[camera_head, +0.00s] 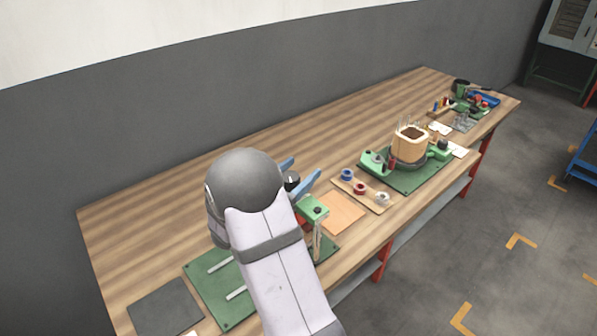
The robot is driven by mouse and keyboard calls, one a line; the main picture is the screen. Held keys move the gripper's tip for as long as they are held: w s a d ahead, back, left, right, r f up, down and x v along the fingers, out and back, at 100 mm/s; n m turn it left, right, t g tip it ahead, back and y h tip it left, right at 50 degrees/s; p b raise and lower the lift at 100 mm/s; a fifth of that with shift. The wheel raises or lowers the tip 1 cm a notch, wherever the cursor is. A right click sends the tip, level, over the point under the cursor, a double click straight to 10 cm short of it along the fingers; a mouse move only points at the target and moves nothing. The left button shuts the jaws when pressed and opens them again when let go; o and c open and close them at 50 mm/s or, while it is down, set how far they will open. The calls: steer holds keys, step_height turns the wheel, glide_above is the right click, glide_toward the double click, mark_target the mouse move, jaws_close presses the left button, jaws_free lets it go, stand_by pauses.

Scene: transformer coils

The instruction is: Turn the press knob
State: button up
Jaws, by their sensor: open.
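My gripper (306,167) is at the centre, with its two blue fingers apart. My grey and white arm comes up from the bottom and hides much of the press. The press's green head (309,204) shows just right of my arm, close below the fingers. A small dark round part, which may be the knob (318,211), sits on this head. A metal post (317,243) stands below the head. The green base plate (204,291) with pale rails shows left of my arm. I cannot tell whether the fingers touch the press.
A tan sheet (343,212) and a board with colored spools (377,202) lie right of the press. A wound coil (409,146) stands on a green fixture further right. A dark mat (163,309) lies at the near left. The back left of the wooden table (170,220) is clear.

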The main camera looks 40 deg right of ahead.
steer(key=shift+a, duration=0.1)
steer(key=b+v, duration=0.2)
steer(key=v, duration=0.3)
steer(key=shift+a+f, duration=0.1)
steer(key=shift+a, duration=0.3)
steer(key=shift+s+a, duration=0.3)
steer(key=shift+a, duration=0.4)
steer(key=w+d+n+t+p, duration=0.1)
steer(key=w+d+t+p, duration=0.1)
steer(key=d+p, duration=0.5)
steer(key=shift+w+d+n+t+y+p, duration=0.3)
steer(key=shift+n+y+p, duration=0.1)
steer(key=shift+p, duration=0.1)
steer(key=shift+a, duration=0.1)
steer(key=c, duration=1.1)
